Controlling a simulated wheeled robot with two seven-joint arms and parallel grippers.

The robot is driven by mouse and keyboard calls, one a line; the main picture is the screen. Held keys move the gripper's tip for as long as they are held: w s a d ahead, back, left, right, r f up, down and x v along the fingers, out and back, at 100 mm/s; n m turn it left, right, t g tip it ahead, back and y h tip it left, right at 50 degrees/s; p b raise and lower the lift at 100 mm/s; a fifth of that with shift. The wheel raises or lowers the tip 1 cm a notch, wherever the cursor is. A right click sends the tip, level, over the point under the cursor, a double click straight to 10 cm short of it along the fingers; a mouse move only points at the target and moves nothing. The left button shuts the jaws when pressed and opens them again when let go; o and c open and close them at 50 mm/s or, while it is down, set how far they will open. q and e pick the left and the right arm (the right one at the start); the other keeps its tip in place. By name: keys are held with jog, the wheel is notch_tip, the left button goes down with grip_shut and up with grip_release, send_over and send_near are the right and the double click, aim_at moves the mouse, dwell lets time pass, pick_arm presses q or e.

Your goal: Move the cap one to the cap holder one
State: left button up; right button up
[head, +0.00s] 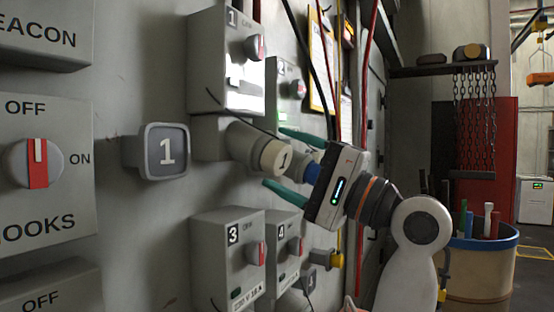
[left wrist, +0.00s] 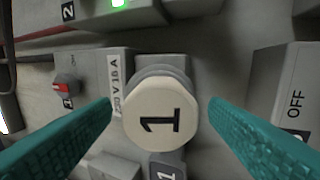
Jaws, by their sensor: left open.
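Cap one (head: 276,157) is a round cream cap marked 1, on the end of a grey socket under the box marked 1. It fills the middle of the left wrist view (left wrist: 160,118), its face toward the camera. The cap holder one (head: 158,150) is a grey rounded-square piece marked 1 on the wall, left of the cap; in the left wrist view its edge (left wrist: 168,168) shows below the cap. My left gripper (head: 275,158) is open, its teal fingers on opposite sides of the cap, with visible gaps in the left wrist view. My right gripper is not in view.
Switch boxes marked 1 (head: 220,80), 3 (head: 228,255) and 4 (head: 283,245) crowd around the socket. The HOOKS switch box (head: 60,200) is at the left. Cables hang at the top. A barrel of tools (head: 480,270) stands at the right.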

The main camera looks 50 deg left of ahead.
pick_arm(q)
jog(key=shift+c, duration=0.6)
jog(key=c, duration=1.2)
jog(key=shift+d+f, duration=0.1)
jog(key=shift+f, duration=0.05)
jog(key=shift+w+d, duration=0.1)
jog(key=shift+w+d+f+b, duration=0.1)
jog(key=shift+d+b, duration=0.1)
jog(key=shift+d, duration=0.15)
jog(key=shift+w+d+f+b, duration=0.1)
jog(key=shift+d+b, duration=0.05)
jog(key=shift+d, duration=0.2)
jog(key=shift+b+v, duration=0.6)
jog(key=shift+v, duration=1.35)
jog(key=shift+r, duration=0.1)
